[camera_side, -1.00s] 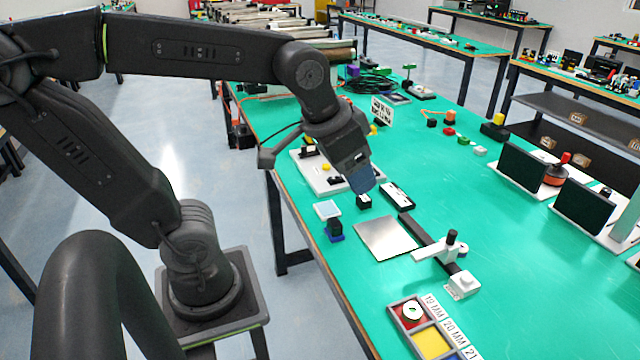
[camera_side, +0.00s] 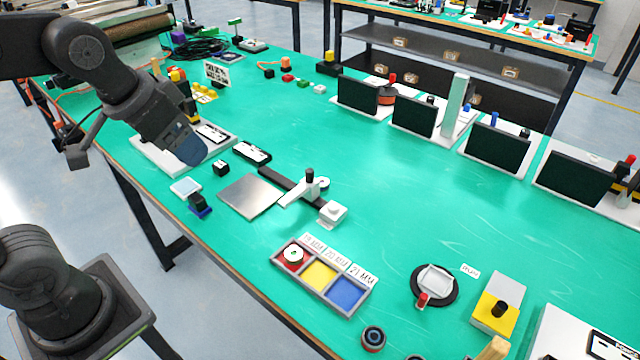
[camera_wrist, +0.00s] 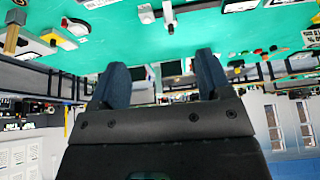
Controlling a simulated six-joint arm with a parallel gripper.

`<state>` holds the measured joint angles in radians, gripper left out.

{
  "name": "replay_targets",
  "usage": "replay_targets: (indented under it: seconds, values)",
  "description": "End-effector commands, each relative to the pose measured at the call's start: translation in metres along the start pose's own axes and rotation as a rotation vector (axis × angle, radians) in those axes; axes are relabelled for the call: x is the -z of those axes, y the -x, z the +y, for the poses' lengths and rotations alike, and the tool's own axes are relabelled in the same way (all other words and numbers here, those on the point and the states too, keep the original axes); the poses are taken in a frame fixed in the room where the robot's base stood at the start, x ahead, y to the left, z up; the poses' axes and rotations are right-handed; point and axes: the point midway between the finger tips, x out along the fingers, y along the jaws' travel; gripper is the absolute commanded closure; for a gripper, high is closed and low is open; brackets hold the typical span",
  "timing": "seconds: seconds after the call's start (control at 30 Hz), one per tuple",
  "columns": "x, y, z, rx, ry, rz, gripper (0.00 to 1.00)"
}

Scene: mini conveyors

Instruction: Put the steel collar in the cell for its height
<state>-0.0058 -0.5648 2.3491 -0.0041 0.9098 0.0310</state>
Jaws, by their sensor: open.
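A pale ring with a dark hole, which looks like the steel collar (camera_side: 293,254), lies in the red cell of a grey three-cell tray (camera_side: 321,296). The red cell is beside the label 19 MM. The yellow cell (camera_side: 319,276) and blue cell (camera_side: 345,292) are empty, beside the labels 20 MM and 21 MM. My gripper (camera_side: 188,154) is in the air above the left part of the bench, well away from the tray. In the wrist view my gripper (camera_wrist: 160,75) has its two blue fingers wide apart, with nothing between them.
A bare metal plate (camera_side: 250,195) and a black-and-white gauge (camera_side: 312,188) stand between my gripper and the tray. A small black cube (camera_side: 221,168) and a phone-like black box (camera_side: 252,153) are near my gripper. Dark panels (camera_side: 414,117) line the far edge. The middle green surface is clear.

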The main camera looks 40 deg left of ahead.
Motion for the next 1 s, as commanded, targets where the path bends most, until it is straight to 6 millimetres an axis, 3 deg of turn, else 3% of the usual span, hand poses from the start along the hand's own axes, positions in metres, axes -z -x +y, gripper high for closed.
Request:
replay_targets:
  seconds: [0.1, 0.27, 0.5, 0.63, 0.8, 1.0]
  values:
    - [0.045, -0.015, -0.003, -0.003, -0.02, -0.05, 0.29]
    - [0.099, -0.045, -0.006, -0.008, -0.051, -0.106, 0.29]
    - [0.166, -0.119, -0.013, -0.023, -0.094, -0.19, 0.29]
    - [0.192, -0.171, -0.018, -0.032, -0.116, -0.234, 0.29]
    - [0.21, -0.239, -0.023, -0.046, -0.143, -0.284, 0.29]
    - [0.214, -0.289, -0.026, -0.057, -0.163, -0.32, 0.29]
